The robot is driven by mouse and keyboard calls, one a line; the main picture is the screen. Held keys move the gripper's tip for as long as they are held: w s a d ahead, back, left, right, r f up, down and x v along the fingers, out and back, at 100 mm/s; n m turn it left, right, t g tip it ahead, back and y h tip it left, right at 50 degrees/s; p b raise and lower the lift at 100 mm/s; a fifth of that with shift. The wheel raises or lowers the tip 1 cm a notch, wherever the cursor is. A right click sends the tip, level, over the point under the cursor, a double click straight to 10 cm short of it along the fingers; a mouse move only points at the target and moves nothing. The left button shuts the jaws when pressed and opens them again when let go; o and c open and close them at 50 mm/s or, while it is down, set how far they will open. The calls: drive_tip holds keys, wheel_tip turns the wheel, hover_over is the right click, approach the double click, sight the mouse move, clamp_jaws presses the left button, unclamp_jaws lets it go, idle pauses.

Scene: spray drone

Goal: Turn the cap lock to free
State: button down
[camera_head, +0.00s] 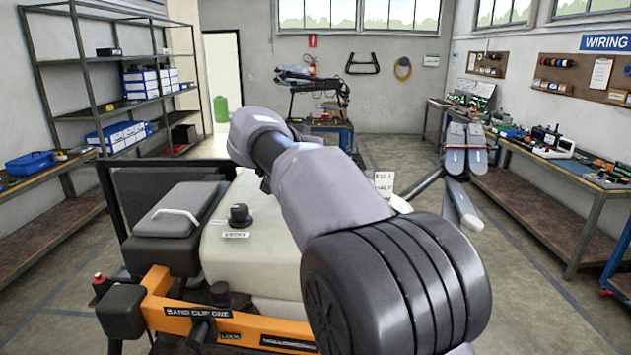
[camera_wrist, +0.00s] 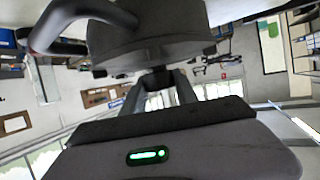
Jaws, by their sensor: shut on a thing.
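In the wrist view, a broad dark grey round cap (camera_wrist: 150,38) fills the top middle, with a dark curved handle (camera_wrist: 78,12) at its left. My gripper (camera_wrist: 158,80) reaches up to the cap's near edge. Its fingers are shut on a small dark part there, which looks like the cap lock; the fingers and shadow hide most of it, so its setting cannot be read. In the head view, my arm covers my gripper, the cap and the right part of the cream tank (camera_head: 250,262).
A black knob (camera_head: 239,214) labelled VENT stands on the tank. The orange frame (camera_head: 160,310) carries BAND CLIP ONE and LOCK labels. A grey-lidded black box (camera_head: 175,225) sits left of the tank. Folded drone parts (camera_head: 465,160) stand to the right. Shelves and a workbench line the walls.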

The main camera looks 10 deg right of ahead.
drive_tip(key=shift+d+f+n+t+y+b, duration=0.1)
drive_tip(key=shift+f+n+t+y+b, duration=0.2)
drive_tip(key=shift+n+t+y+b, duration=0.5)
drive_tip(key=n+y, duration=0.2)
drive_tip(key=shift+r+n+y+p, duration=0.3)
drive_tip(key=shift+r+y+p, duration=0.05)
drive_tip(key=shift+y, duration=0.05)
drive_tip(key=n+y+p, duration=0.1)
drive_tip(key=p, duration=0.1)
drive_tip(key=y+p, duration=0.1)
drive_tip(key=p, duration=0.1)
drive_tip(key=shift+r+n+t, duration=0.2)
drive_tip(key=shift+n+t, duration=0.1)
drive_tip(key=shift+n, duration=0.1)
drive_tip(key=p, duration=0.2)
drive_tip(key=shift+f+n+y+p, duration=0.1)
drive_tip(key=shift+n+y+p, duration=0.2)
drive_tip(key=shift+y+p, duration=0.1)
drive_tip(key=shift+f+p, duration=0.2)
drive_tip(key=shift+p, duration=0.25)
drive_tip(key=c, duration=0.9)
unclamp_jaws()
drive_tip(key=shift+c, duration=0.2)
